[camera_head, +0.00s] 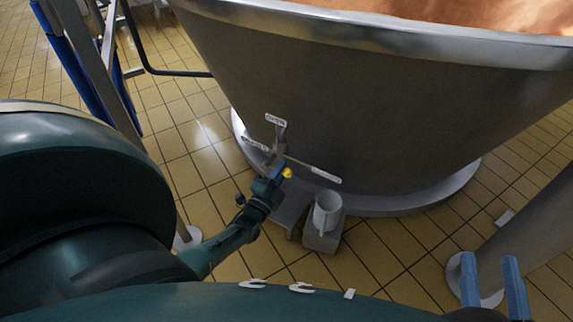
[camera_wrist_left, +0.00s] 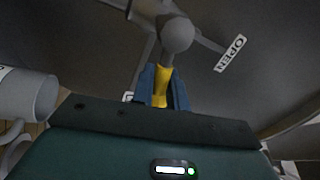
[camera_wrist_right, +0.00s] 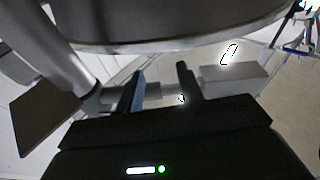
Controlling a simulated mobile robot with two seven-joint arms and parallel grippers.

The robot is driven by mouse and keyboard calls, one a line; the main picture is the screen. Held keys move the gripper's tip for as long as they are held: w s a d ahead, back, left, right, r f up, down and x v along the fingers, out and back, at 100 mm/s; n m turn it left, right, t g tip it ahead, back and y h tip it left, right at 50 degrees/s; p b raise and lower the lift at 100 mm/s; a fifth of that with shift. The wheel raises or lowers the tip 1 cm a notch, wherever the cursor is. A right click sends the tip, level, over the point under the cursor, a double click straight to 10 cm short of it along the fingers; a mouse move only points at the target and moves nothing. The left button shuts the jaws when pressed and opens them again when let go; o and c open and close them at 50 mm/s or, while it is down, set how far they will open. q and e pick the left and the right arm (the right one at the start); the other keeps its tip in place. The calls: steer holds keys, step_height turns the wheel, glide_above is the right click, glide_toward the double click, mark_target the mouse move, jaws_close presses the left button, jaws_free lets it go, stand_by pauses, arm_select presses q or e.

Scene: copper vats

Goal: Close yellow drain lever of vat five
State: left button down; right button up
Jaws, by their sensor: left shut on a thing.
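The vat (camera_head: 350,95) is a large grey metal cone with a copper-coloured inside. Low on its wall is a drain valve (camera_head: 280,137) with a lever that has a yellow grip (camera_head: 287,172). My left gripper (camera_head: 276,176) is at this lever. In the left wrist view the two blue fingers are shut on the yellow lever grip (camera_wrist_left: 161,90), just below the valve's round grey end (camera_wrist_left: 176,35). An OPEN plate (camera_head: 276,120) is above the valve, and another plate (camera_head: 326,174) is at its lower right. My right gripper (camera_head: 493,282) is open and empty at the lower right.
A blue-sided ladder or frame (camera_head: 85,60) is at the upper left. A thick grey post (camera_head: 520,250) is at the right. Tiled floor (camera_head: 385,255) lies open between.

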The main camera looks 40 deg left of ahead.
arm_select(q)
steer(key=shift+w+d+f+m+h+b, duration=0.1)
steer(key=shift+d+f+m+h+b, duration=0.1)
steer(key=shift+m, duration=0.35)
steer(key=shift+w+d+f+m+h+b, duration=0.1)
steer(key=shift+d+m+b, duration=0.1)
steer(key=shift+m, duration=0.35)
steer(key=shift+f+m, duration=0.1)
steer(key=shift+m, duration=0.4)
arm_select(e)
steer(key=shift+r+y, duration=0.35)
steer(key=shift+y, duration=0.05)
arm_select(q)
steer(key=c, duration=1.5)
jaws_free()
steer(key=shift+d+f, duration=0.1)
steer(key=shift+o, duration=0.3)
arm_select(e)
steer(key=shift+d+f, duration=0.15)
arm_select(q)
steer(key=shift+s+a+f, duration=0.1)
steer(key=shift+s+a, duration=0.05)
steer(key=shift+a, duration=0.1)
